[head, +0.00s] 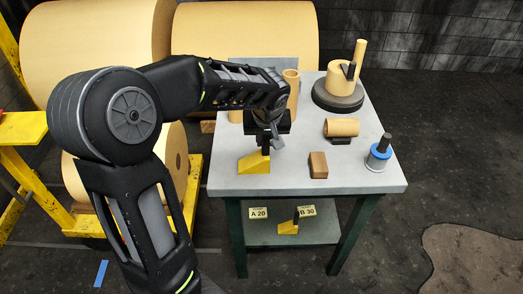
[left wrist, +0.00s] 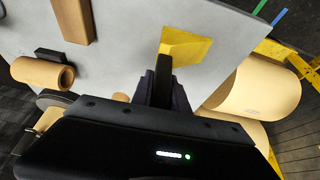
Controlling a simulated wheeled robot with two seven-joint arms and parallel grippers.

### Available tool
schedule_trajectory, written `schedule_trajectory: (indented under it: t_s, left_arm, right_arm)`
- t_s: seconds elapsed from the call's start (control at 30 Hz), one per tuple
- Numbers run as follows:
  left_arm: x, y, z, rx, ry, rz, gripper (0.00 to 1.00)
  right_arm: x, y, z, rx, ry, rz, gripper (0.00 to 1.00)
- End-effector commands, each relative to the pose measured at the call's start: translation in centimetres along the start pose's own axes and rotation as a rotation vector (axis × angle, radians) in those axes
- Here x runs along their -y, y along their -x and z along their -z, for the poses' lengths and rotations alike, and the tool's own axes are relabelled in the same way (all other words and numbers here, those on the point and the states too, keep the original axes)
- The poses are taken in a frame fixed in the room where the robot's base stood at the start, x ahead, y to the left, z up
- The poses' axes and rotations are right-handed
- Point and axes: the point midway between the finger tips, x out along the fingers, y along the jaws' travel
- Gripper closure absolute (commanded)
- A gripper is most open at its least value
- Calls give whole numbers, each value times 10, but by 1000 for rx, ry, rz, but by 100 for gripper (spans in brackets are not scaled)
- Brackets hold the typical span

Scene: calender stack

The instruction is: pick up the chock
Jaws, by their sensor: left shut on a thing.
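The yellow wedge-shaped chock (head: 253,164) is at the front left of the grey table top, with a dark upright handle. It also shows in the left wrist view (left wrist: 186,43). My left gripper (head: 267,146) is above it, pointing down, shut on the chock's dark handle. In the left wrist view the handle runs between my dark fingers (left wrist: 164,88). I cannot tell whether the chock's underside touches the table. A second yellow chock (head: 287,228) with a dark handle is on the lower shelf. My right gripper is not in view.
On the table (head: 230,182) are a brown block (head: 318,165), a lying cardboard tube (head: 341,127), a blue spool (head: 378,158) and a round dark base (head: 338,98) carrying a tan roll. Large tan rolls (head: 245,35) stand behind.

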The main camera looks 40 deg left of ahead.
Motion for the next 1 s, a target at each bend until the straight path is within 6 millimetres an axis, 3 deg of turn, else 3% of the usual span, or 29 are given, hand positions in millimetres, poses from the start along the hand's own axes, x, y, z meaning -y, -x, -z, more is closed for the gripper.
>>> schedule_trajectory:
  t_s: [0.23, 0.63, 1.0]
  left_arm:
    - [0, 18, 9, -5, 1, -2, 100]
    - [0, 84, 36, -5, 1, -2, 100]
    - [0, 93, 39, -2, 0, -1, 100]
  right_arm:
    - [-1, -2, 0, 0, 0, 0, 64]
    - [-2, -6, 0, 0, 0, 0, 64]
    - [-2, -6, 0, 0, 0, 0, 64]
